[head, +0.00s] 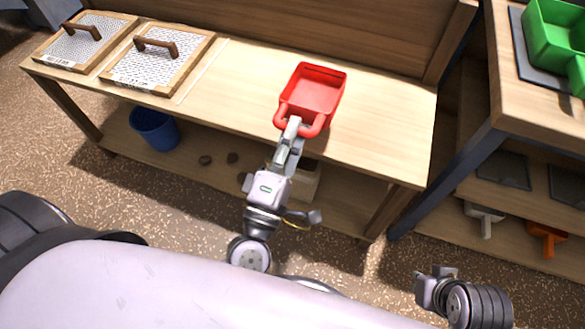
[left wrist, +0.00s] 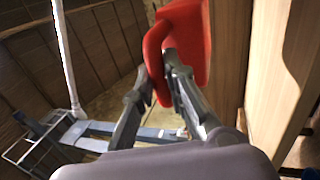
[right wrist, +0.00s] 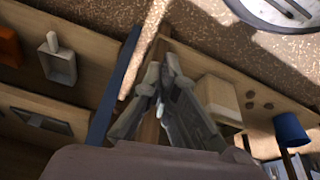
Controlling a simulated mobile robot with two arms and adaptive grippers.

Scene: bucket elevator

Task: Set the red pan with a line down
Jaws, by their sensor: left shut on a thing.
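The red pan (head: 314,88) is a rectangular tray with a loop handle towards me, over the right half of the wooden bench top. My left gripper (head: 296,124) is shut on the pan's handle. In the left wrist view the red pan (left wrist: 195,40) has its handle between the fingers (left wrist: 165,85), close to the wood surface. I cannot tell whether its base touches the wood. No line shows on the pan. My right gripper (head: 440,275) is away from the pan, low at the right; in the right wrist view its fingers (right wrist: 160,80) meet with nothing between them.
Two framed mesh screens with wooden handles, one left (head: 75,42) and one right (head: 160,58), lie on the bench top (head: 235,85). A blue bucket (head: 154,128) stands on the lower shelf. A green container (head: 555,45) is on the right-hand table. Bench space left of the pan is clear.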

